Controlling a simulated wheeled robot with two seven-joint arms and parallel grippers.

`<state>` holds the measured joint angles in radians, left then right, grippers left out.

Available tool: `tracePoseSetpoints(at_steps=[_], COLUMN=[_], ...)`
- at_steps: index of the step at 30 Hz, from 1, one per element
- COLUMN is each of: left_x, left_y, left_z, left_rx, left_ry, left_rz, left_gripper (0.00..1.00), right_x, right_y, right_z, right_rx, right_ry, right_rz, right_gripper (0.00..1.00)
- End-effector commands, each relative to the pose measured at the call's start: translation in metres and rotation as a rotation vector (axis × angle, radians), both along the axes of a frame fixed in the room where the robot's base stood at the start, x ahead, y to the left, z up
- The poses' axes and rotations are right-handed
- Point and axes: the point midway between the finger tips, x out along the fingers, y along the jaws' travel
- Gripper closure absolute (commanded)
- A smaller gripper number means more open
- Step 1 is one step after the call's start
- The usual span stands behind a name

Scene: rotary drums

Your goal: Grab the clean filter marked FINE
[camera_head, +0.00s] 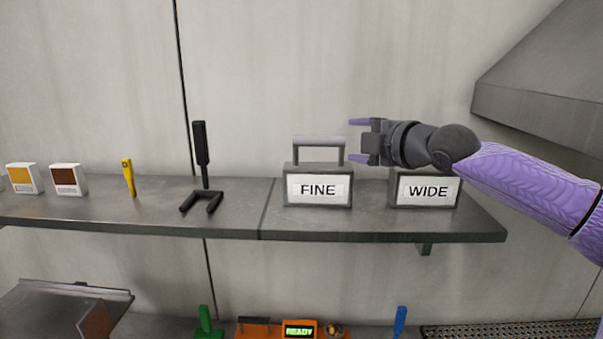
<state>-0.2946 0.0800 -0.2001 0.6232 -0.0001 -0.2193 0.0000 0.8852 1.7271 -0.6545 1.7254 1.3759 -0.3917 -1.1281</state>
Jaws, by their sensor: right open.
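The filter marked FINE (318,190) stands upright on the metal shelf, a grey box with a white label and a grey bar handle (319,141) on top. My right gripper (355,140) is open and empty. Its purple-tipped fingers point left, one above the other, at about handle height just right of the handle. In the picture they look apart from the handle; the depth between them is hard to tell. A similar box marked WIDE (428,191) stands to the right, its top partly hidden behind my right gripper and arm. My left gripper is not in view.
The shelf (380,226) also bears a black fork-shaped tool (201,150), a yellow tool (128,176) and white boxes (68,180) at left. A grey hood (550,90) juts out at upper right. Below are an orange device reading READY (299,331) and green and blue handles.

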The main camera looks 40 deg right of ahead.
Motion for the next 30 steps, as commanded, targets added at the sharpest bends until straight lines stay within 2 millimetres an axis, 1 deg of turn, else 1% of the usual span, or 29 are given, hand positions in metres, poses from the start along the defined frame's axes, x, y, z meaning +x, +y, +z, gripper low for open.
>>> tracePoseSetpoints(at_steps=[1,5,8,12,15,18,23,24,26,27,29,30], left_x=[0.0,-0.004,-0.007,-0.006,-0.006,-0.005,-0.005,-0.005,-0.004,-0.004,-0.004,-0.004], left_y=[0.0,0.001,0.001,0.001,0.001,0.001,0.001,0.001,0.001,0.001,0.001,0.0], left_z=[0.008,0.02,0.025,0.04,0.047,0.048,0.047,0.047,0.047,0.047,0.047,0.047], left_rx=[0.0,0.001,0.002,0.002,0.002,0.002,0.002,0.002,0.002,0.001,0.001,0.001], left_ry=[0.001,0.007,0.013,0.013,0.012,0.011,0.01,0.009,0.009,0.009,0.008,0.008], left_rz=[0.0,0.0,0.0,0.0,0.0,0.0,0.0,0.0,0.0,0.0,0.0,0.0], left_gripper=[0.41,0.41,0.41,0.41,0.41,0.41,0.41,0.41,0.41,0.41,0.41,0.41], right_x=[0.008,0.031,0.043,0.07,0.085,0.091,0.092,0.091,0.091,0.091,0.091,0.091], right_y=[0.001,-0.001,-0.001,0.002,0.0,0.0,-0.001,-0.001,-0.001,-0.001,-0.001,-0.001], right_z=[0.002,0.0,-0.005,-0.014,-0.017,-0.021,-0.023,-0.023,-0.023,-0.023,-0.023,-0.023], right_rx=[0.007,0.006,0.005,0.007,0.006,0.002,0.0,0.0,0.001,0.001,0.001,0.001], right_ry=[-0.002,-0.003,0.0,0.002,0.0,0.002,0.003,0.003,0.003,0.003,0.003,0.003], right_rz=[0.004,0.003,0.002,0.003,0.001,0.001,0.001,0.001,0.001,0.001,0.001,0.001], right_gripper=[0.27,0.27,0.27,0.27,0.27,0.27,0.27,0.31,0.44,0.52,0.65,0.74])
